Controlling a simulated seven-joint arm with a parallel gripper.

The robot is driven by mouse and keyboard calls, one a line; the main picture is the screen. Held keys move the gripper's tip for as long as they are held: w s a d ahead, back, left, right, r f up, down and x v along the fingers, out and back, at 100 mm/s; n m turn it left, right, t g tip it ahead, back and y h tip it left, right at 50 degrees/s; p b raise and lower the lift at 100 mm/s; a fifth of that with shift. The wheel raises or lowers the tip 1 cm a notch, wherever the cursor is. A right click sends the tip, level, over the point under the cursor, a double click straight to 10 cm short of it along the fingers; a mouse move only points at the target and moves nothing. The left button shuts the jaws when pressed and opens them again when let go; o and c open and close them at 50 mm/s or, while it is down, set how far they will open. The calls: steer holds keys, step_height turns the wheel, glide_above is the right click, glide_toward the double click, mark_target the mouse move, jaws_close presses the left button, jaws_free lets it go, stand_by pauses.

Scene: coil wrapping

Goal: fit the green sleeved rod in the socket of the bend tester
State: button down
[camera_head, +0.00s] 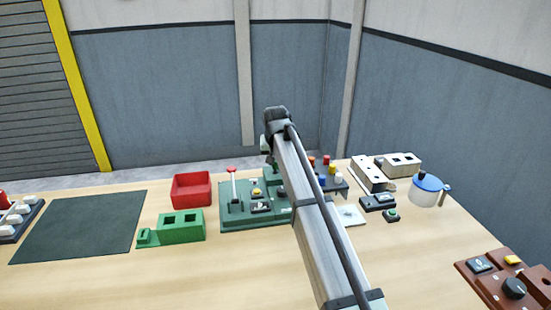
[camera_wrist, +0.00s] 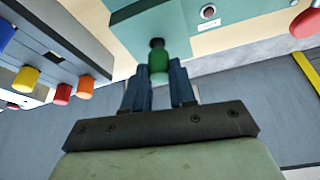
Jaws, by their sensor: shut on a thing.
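The green sleeved rod (camera_wrist: 158,66) is between the fingertips of my gripper (camera_wrist: 158,78) in the wrist view; its dark end points toward a teal block. My gripper is shut on the rod. The bend tester looks to be the green base (camera_head: 232,216) with a red-topped lever (camera_head: 233,182) in the head view, and the teal block (camera_wrist: 180,22) in the wrist view is probably part of it. My arm covers its right side. The socket is not clear, and I cannot tell whether the rod's end touches the block.
A rack with several coloured-capped rods (camera_wrist: 50,84) is at the left of the wrist view. In the head view, a red bin (camera_head: 191,189), a green two-hole block (camera_head: 181,226) and a dark mat (camera_head: 80,226) are to the left; a blue-lidded pot (camera_head: 429,192) stands right. The front table is mostly clear.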

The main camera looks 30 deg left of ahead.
steer(key=shift+f, duration=0.45)
steer(key=c, duration=0.8)
jaws_free()
steer(key=shift+c, duration=0.2)
steer(key=v, duration=1.4)
steer(key=shift+f, duration=0.1)
